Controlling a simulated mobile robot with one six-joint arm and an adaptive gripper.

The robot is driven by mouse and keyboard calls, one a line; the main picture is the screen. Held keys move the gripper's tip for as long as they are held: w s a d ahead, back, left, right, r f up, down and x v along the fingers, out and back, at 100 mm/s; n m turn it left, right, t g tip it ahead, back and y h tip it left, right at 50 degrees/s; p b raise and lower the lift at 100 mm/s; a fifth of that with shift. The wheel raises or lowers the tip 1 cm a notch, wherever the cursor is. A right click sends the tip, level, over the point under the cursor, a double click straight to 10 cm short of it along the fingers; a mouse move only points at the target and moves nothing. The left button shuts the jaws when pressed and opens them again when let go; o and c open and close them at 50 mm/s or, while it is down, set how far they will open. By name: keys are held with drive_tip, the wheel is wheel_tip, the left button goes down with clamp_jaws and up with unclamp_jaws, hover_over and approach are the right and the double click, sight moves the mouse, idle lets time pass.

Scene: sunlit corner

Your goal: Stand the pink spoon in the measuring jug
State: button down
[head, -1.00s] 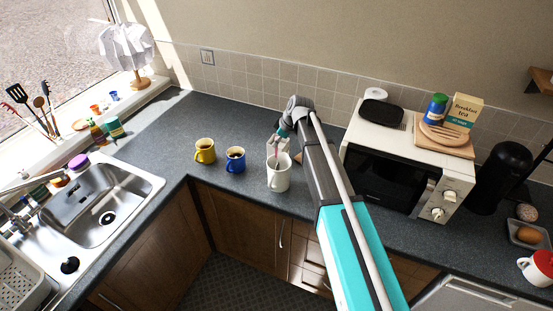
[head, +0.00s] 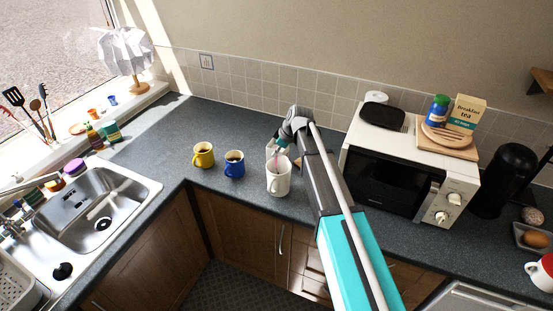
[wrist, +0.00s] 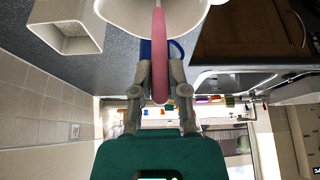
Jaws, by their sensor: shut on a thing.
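My gripper (head: 276,152) is over the white measuring jug (head: 278,180) on the dark counter, pointing down. In the wrist view, my gripper (wrist: 160,88) is shut on the pink spoon (wrist: 158,60), with one finger on each side of its handle. The spoon runs away from the fingers toward the white jug (wrist: 125,12), overlapping it at the top of the picture. In the head view only a small pink trace of the spoon shows near the jug's rim. Its far end is hidden, so how deep it reaches cannot be told.
A blue mug (head: 234,165) and a yellow mug (head: 203,155) stand left of the jug. A square white hollow container (wrist: 70,30) stands close to the jug. The microwave (head: 395,180) is to the right, the sink (head: 90,205) to the left.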

drive_tip(key=shift+f+b, duration=0.9)
drive_tip(key=shift+f, duration=0.35)
drive_tip(key=shift+f, duration=0.15)
drive_tip(key=c, duration=0.6)
unclamp_jaws()
drive_tip(key=shift+c, duration=0.2)
drive_tip(key=shift+r, duration=0.25)
drive_tip(key=p+v, duration=1.1)
drive_tip(key=shift+d+r, duration=0.15)
drive_tip(key=shift+r, duration=0.25)
drive_tip(key=shift+s, duration=0.1)
